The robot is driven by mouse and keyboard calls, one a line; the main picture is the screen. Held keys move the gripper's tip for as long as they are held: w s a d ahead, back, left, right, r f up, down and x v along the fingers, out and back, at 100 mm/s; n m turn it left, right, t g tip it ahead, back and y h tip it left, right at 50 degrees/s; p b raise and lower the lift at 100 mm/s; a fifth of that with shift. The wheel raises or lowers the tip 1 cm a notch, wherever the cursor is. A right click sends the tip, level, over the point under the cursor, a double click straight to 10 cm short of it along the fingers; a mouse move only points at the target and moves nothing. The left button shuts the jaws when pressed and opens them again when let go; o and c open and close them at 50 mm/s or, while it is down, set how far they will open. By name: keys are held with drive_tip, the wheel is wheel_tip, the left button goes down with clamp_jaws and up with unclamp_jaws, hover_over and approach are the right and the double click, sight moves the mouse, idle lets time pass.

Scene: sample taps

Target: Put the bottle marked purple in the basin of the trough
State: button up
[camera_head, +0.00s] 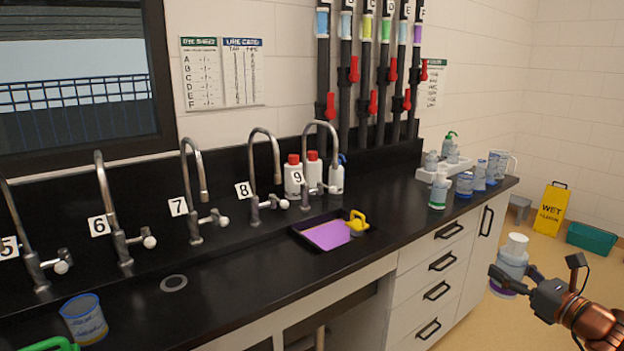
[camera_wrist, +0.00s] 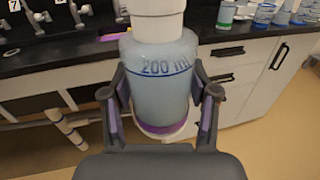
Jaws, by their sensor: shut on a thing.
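A clear bottle with a white cap and a purple band near its base (camera_head: 510,263) is held upright by my gripper (camera_head: 512,279) at the right, in front of the drawers. In the wrist view the bottle (camera_wrist: 158,82) reads "200 ml", and my gripper's fingers (camera_wrist: 160,100) are shut on both its sides. The black trough (camera_head: 225,248) runs along the counter below the numbered taps. A dark tray with a purple sheet (camera_head: 327,235) lies by taps 8 and 9. The bottle is apart from the counter.
Curved taps such as tap 7 (camera_head: 195,190) rise over the trough. A blue-rimmed beaker (camera_head: 84,320) stands at the front left. White bottles with red caps (camera_head: 293,175) stand behind tap 9. Several bottles and tubs (camera_head: 465,184) fill the counter's right end. A yellow wet-floor sign (camera_head: 551,209) stands beyond.

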drive_tip(key=shift+w+a+f+y+p, duration=0.15)
drive_tip(key=shift+w+a+f+y, duration=0.1)
drive_tip(key=shift+w+a, duration=0.3)
drive_tip(key=shift+w+a+f+y+p, duration=0.15)
drive_tip(key=shift+w+a+y, duration=0.15)
drive_tip(key=shift+w, duration=0.35)
drive_tip(key=w+a+f+n+g+y+p, duration=0.2)
drive_tip(key=w+a, duration=0.1)
drive_tip(key=a, duration=0.6)
drive_tip(key=w+a+f+n+g+y+p, duration=0.2)
drive_tip(key=w+a+n+y+p, duration=0.1)
drive_tip(key=a, duration=0.6)
drive_tip(key=w+a+f+n+g+y+p, duration=0.2)
drive_tip(key=w+a+f+y+p, duration=0.1)
drive_tip(key=a, duration=0.5)
drive_tip(key=shift+a+g, duration=0.4)
drive_tip(key=shift+f+y, duration=0.1)
drive_tip(key=shift+y, duration=0.15)
